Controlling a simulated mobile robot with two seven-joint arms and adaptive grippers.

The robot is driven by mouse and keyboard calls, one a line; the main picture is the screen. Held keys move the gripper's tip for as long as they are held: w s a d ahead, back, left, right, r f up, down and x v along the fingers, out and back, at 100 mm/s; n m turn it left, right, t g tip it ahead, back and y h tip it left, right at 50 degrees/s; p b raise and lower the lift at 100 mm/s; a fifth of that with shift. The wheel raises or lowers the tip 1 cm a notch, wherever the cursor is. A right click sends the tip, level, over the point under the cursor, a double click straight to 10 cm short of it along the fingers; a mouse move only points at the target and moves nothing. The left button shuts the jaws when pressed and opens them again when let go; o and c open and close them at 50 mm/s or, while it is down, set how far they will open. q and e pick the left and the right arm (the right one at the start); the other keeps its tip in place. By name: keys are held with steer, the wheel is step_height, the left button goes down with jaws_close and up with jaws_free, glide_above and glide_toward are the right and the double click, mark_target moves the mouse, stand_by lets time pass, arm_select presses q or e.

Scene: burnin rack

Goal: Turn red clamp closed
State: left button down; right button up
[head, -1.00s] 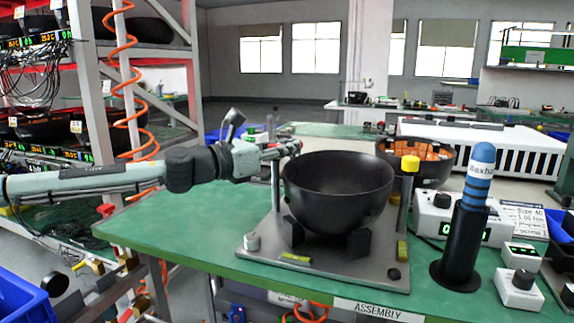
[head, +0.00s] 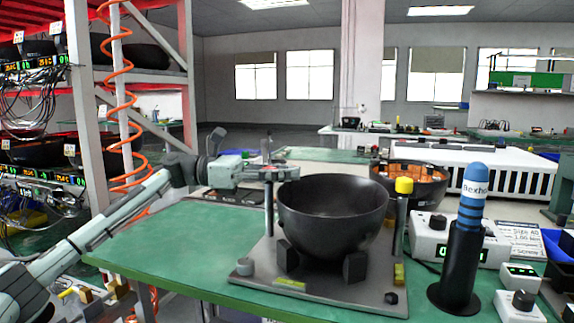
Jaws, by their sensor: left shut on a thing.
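A large black bowl (head: 333,208) sits upright on a grey fixture plate (head: 330,288) on the green bench. My left gripper (head: 287,173) reaches in from the left at the top of the left post, beside the bowl's rim. It is shut on the red clamp there; its fingers hide nearly all of the clamp, so its turn angle cannot be read. My right gripper is out of view.
A blue-topped screwdriver in a black holder (head: 457,270) and white control boxes (head: 450,240) stand right of the plate. Another bowl with orange contents (head: 412,178) is behind. A rack with an orange coiled hose (head: 122,100) stands left. The bench's left part (head: 170,245) is clear.

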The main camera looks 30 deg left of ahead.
arm_select(q)
steer(key=shift+r+m+g+h, duration=0.3)
steer(key=shift+m+g+h, duration=0.2)
steer(key=shift+g, duration=0.1)
steer(key=shift+s+d+m+g+h, duration=0.1)
steer(key=shift+s+m+g+h, duration=0.1)
steer(key=shift+m+g, duration=0.3)
steer(key=shift+s+m+g+h, duration=0.1)
steer(key=shift+m+g+h, duration=0.15)
steer(key=shift+g, duration=0.45)
steer(key=shift+s+f+m+g, duration=0.1)
steer(key=shift+s+m+g, duration=0.1)
steer(key=shift+m+g, duration=0.5)
steer(key=shift+s+d+m+g, duration=0.1)
steer(key=shift+s+m+g, duration=0.15)
steer(key=shift+m+g, duration=0.65)
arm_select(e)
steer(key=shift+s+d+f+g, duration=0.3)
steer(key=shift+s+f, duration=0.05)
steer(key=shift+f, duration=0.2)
arm_select(q)
steer(key=shift+n+g, duration=0.3)
steer(key=shift+n, duration=0.05)
steer(key=shift+f, duration=0.1)
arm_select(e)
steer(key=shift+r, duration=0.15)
